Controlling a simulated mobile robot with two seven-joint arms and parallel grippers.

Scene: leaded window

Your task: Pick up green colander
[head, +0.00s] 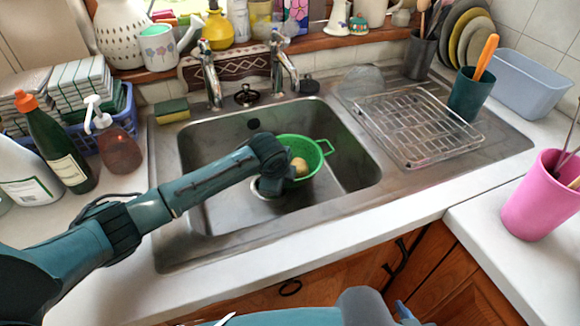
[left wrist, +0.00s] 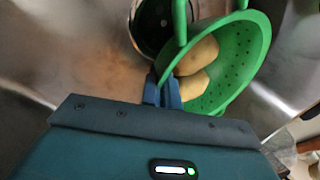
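The green colander (head: 312,160) is in the sink basin, tilted, with a loop handle on its right side. It holds potatoes (head: 299,167); two show in the left wrist view (left wrist: 196,55). My left gripper (left wrist: 162,88) is at the colander's near rim, one finger outside and one inside. The fingers are close together and look shut on the rim. The perforated colander wall (left wrist: 235,65) fills the right of that view. In the head view my left wrist hides part of the colander.
The steel sink (head: 225,150) surrounds the colander. Taps (head: 210,80) stand behind it. A wire rack (head: 420,125) is on the drainer at right. A green bottle (head: 60,150) and a soap dispenser (head: 113,145) stand left. A pink cup (head: 540,205) stands far right. The front counter is clear.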

